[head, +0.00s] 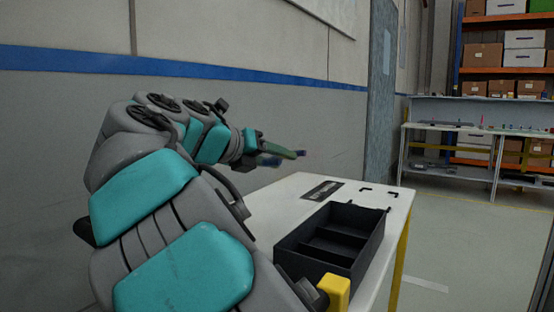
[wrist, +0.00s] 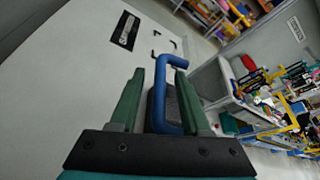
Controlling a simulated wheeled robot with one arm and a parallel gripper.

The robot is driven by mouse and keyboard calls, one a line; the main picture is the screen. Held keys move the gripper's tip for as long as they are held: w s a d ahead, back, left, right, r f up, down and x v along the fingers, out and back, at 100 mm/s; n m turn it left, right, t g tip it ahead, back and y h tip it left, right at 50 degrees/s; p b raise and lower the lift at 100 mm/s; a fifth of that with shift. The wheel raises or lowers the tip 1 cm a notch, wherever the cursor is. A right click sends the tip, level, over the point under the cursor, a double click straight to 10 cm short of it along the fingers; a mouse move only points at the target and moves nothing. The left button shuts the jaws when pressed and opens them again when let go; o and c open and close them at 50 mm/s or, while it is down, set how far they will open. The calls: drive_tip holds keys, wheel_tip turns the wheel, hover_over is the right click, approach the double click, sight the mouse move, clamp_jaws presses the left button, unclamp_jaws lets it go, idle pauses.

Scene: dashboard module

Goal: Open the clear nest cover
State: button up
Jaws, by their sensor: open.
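My gripper (head: 291,154) is held out above the white table in the head view. In the wrist view its two green fingers (wrist: 160,71) are apart, one on each side of a blue C-shaped handle (wrist: 160,95). The handle lies between the fingers, and I cannot tell whether either finger touches it. Small blue parts (head: 270,161) show by the fingers in the head view. A dark grey surface (wrist: 173,103) shows behind the handle. I cannot make out a clear cover panel or its edges in either view.
A black tray with compartments (head: 325,211) sits on the white table (head: 285,196). A black label plate (head: 322,191) and dark corner marks (head: 372,189) lie on the tabletop. A wall (head: 50,110) stands behind my arm. A workbench (head: 475,130) and shelves are far right.

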drive_tip(key=v, duration=0.7)
drive_tip(key=shift+s+a, duration=0.25)
drive_tip(key=shift+a, duration=0.05)
drive_tip(key=shift+r, duration=0.1)
